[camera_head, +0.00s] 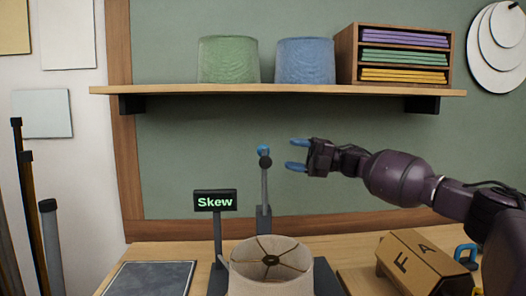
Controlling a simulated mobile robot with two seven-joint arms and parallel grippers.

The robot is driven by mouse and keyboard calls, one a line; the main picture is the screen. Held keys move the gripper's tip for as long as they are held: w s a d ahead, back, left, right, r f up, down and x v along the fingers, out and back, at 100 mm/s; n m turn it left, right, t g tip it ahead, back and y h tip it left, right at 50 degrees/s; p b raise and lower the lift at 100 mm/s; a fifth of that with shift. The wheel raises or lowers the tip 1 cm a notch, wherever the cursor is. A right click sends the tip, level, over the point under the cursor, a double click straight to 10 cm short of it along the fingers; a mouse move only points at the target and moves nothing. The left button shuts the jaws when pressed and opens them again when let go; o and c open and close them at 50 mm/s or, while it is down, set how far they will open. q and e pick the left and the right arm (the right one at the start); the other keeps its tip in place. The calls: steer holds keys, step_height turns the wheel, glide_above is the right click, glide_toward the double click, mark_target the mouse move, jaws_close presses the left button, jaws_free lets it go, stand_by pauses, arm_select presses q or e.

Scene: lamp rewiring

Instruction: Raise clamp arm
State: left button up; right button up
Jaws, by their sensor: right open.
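A thin grey clamp arm (265,185) stands upright behind the lampshade. It rises from a dark block and has a dark joint and a blue tip (263,150) at its top. My right gripper (297,155) comes in from the right. Its two blue fingers are spread and point left, with nothing between them. The fingertips are just right of the clamp arm's blue tip, with a visible gap in the picture. I cannot tell the depth between them. A beige lampshade (270,272) with a spoked top sits in front, on a dark base. My left gripper is not in view.
A sign reading "Skew" (215,201) stands left of the clamp arm. A dark mat (150,279) lies at left, and a cardboard box (420,264) sits at right beside a blue-handled object (466,254). A wall shelf (280,89) with two shades spans above.

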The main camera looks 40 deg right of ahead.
mark_target(269, 151)
steer(key=x, duration=0.8)
steer(key=shift+w+a+b, duration=0.2)
steer(key=shift+a+b, duration=0.1)
steer(key=shift+c, duration=0.3)
jaws_close()
